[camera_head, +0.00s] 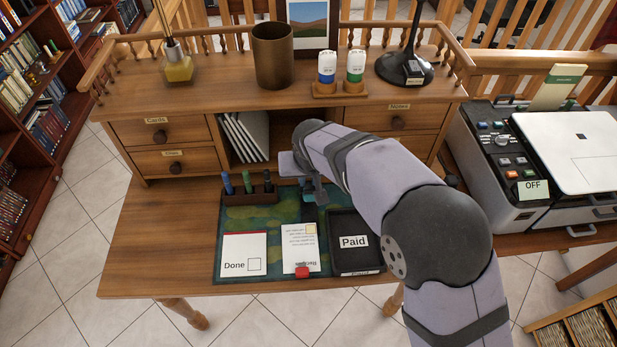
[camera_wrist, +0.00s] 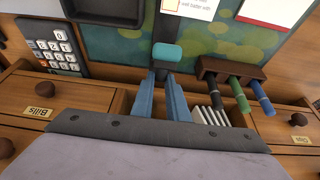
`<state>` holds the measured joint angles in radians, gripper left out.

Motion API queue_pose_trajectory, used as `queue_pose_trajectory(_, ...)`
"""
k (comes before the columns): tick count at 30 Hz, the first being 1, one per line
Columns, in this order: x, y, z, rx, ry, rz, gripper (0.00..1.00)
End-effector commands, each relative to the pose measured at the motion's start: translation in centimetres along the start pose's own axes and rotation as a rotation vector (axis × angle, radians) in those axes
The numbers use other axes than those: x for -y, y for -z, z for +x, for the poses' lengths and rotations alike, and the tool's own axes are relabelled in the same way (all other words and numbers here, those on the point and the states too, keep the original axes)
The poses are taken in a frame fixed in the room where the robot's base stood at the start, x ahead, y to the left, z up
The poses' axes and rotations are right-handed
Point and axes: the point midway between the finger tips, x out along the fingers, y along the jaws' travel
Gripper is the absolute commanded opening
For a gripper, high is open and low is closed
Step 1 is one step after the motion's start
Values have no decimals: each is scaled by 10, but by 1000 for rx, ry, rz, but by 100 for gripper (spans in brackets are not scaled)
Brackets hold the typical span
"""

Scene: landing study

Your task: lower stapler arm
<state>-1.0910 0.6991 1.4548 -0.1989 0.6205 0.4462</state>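A dark upright piece with a teal cap (camera_wrist: 167,52), likely the stapler with its arm raised, stands on the green mat between the pen holder and the black tray. In the head view its dark body (camera_head: 309,213) is partly hidden behind my gripper (camera_head: 321,198). In the wrist view my gripper (camera_wrist: 160,73) points at the teal cap, its two blue-grey fingers a narrow gap apart. Nothing shows between them. I cannot tell whether the fingertips touch the cap. A printed slip (camera_head: 298,240) lies just in front of the dark body.
A pen holder (camera_head: 252,196) stands left of the stapler and a black Paid tray (camera_head: 355,258) right of it. A Done pad (camera_head: 242,262) and a small red item (camera_head: 302,272) lie near the front. The drawer shelf (camera_head: 160,80) rises behind; the desk's left side is clear.

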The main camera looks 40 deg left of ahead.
Motion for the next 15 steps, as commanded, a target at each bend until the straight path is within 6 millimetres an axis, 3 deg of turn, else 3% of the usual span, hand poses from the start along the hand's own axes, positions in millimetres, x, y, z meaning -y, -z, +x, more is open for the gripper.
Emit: queue_pose_trajectory(15, 0, -8, 5, -56, 0, -2, 0)
